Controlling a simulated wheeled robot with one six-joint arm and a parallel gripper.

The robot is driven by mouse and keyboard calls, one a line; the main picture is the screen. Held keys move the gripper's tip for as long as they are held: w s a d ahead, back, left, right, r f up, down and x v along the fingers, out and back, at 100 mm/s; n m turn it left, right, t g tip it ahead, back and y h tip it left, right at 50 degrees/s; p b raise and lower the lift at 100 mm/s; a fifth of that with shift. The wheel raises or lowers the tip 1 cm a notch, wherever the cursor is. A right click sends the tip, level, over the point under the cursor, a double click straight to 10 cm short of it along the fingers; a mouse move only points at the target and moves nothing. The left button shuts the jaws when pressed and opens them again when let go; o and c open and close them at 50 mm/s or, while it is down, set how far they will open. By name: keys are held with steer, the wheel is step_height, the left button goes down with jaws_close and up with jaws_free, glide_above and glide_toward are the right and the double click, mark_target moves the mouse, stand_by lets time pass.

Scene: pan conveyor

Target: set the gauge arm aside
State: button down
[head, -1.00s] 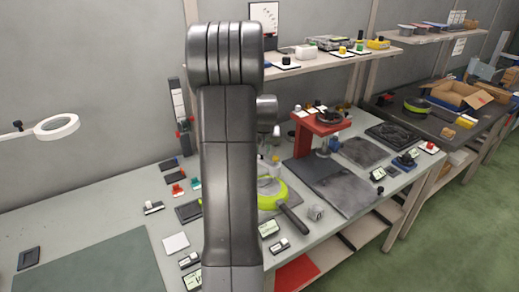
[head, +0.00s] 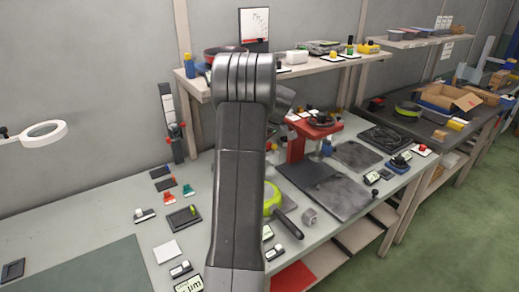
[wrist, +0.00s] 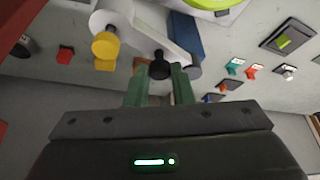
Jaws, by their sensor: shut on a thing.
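The gauge arm (wrist: 150,35) appears in the wrist view as a pale grey bar with a black knob (wrist: 159,66) at its near end. My gripper (wrist: 160,80) has its green fingers closed around that black knob. A yellow knob (wrist: 105,46) stands beside it on a pale round part. Whether the arm still touches its mount I cannot tell. In the head view my own arm hides the gripper and the gauge arm.
A green-rimmed pan (head: 270,200) sits on the bench (head: 105,208), right of my arm. A red stand (head: 297,145) is behind it. Small tagged items, such as a white card (head: 168,251), lie to the left. A ring magnifier (head: 44,133) is at far left. Bare bench lies below it.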

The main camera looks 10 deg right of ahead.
steer(key=shift+w+n+g, duration=0.3)
steer(key=shift+w+n, duration=0.35)
steer(key=shift+n, duration=0.55)
steer(key=shift+y, duration=0.3)
steer(key=c, duration=1.3)
jaws_free()
steer(key=shift+o, duration=0.2)
steer(key=shift+r, duration=0.1)
steer(key=v, duration=1.3)
steer(key=shift+r+b, duration=0.3)
steer(key=shift+r, duration=0.05)
steer(key=shift+w+f, duration=0.1)
